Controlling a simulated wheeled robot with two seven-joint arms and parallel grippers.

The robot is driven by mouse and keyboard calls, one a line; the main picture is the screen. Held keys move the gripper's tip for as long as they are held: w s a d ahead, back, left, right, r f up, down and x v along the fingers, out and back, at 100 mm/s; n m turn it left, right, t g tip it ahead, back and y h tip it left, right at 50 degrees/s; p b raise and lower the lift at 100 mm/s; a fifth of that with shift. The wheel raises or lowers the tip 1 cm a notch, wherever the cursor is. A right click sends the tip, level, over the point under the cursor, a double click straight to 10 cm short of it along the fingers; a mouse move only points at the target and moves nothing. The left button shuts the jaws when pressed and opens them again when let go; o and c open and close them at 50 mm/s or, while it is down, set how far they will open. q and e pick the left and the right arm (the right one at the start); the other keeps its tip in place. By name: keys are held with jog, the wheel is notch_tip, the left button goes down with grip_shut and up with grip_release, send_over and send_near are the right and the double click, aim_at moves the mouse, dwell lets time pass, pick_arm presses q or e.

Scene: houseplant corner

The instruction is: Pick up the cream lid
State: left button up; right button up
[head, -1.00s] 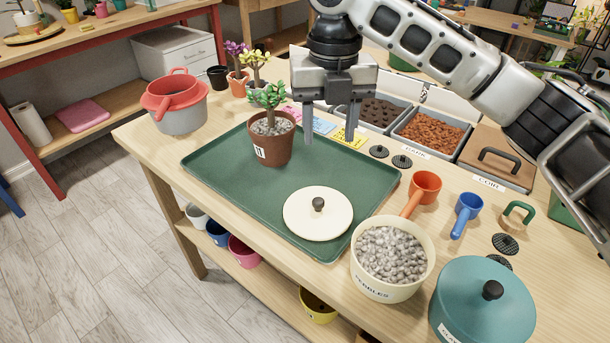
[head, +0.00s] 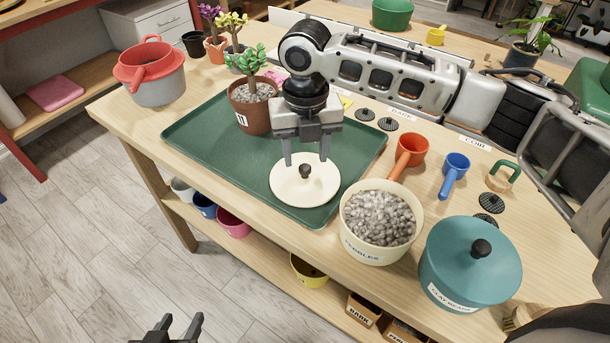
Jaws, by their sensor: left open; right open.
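The cream lid (head: 296,190) lies flat on the green tray (head: 200,140), near its front right corner. Its dark knob (head: 305,171) points up. My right gripper (head: 305,161) points down over the lid, open and empty, with its fingertips on either side of the knob in the picture. I cannot tell whether the fingertips touch the lid. My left gripper (head: 181,319) shows at the bottom edge, open and empty, well away from the table top.
A potted plant (head: 252,115) stands on the tray behind the lid. The pebbles tub (head: 376,245) is close to the lid's right, with a teal lidded pot (head: 450,270) beyond. An orange scoop (head: 410,150) and a blue scoop (head: 455,170) lie behind them.

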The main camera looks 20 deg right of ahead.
aim_at(305, 174)
jog(key=shift+f, duration=1.35)
grip_shut()
jog(key=shift+r, duration=0.1)
